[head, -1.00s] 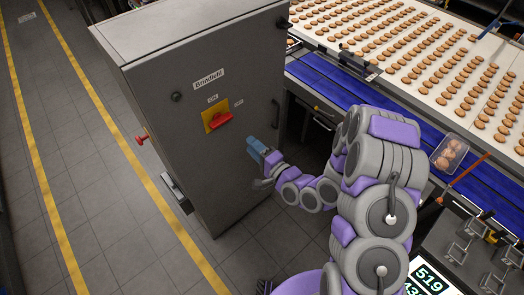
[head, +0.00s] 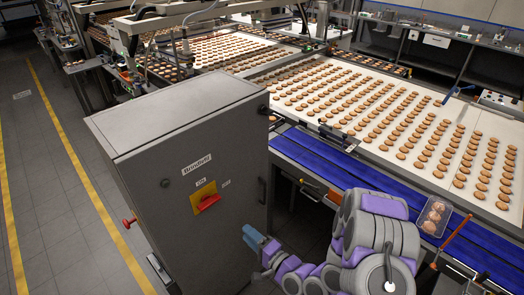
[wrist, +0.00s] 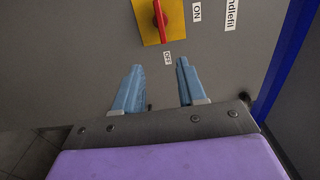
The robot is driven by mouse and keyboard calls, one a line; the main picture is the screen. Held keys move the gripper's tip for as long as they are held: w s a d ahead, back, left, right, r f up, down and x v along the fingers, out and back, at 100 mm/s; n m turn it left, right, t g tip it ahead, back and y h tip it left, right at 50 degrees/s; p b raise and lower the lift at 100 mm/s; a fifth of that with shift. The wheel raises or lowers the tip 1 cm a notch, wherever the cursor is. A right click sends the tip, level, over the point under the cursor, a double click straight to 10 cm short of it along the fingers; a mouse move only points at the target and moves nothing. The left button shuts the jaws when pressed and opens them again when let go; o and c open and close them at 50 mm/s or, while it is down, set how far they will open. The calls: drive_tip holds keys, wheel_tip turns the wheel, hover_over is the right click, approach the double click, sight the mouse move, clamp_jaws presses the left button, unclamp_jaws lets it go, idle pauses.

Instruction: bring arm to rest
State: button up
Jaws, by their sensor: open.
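My gripper (head: 256,240) is in front of the grey cabinet's door, low and right of the red rotary switch (head: 207,203) on its yellow plate. In the wrist view the gripper (wrist: 158,88) has its two blue fingers apart with nothing between them. The gripper appears clear of the switch.
The grey cabinet (head: 150,130) stands close to my gripper. A blue conveyor (head: 320,165) runs behind my arm, with a clear tray of biscuits (head: 434,216) on it. A white belt (head: 310,68) carries rows of biscuits. Floor at left is clear.

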drive_tip(key=w+d+f+n+g+h+b, duration=0.35)
drive_tip(key=d+f+n+h+b, duration=0.2)
drive_tip(key=d+n, duration=0.2)
drive_tip(key=s+d+r+g+h+b, duration=0.1)
drive_tip(key=s+d+r+h+b, duration=0.2)
drive_tip(key=d, duration=0.4)
drive_tip(key=s+d+g+h+b, duration=0.1)
drive_tip(key=s+d+g+h, duration=0.1)
drive_tip(key=s+d+h, duration=0.3)
drive_tip(key=s+d+r+g+b, duration=0.1)
drive_tip(key=s+r+g+b, duration=0.2)
drive_tip(key=s, duration=1)
drive_tip(key=s+d+r+g+b, duration=0.1)
drive_tip(key=s+r+g+b, duration=0.2)
drive_tip(key=s, duration=1.1)
drive_tip(key=shift+r+n+g, duration=0.45)
drive_tip(key=shift+r+g, duration=0.1)
drive_tip(key=shift+r, duration=0.4)
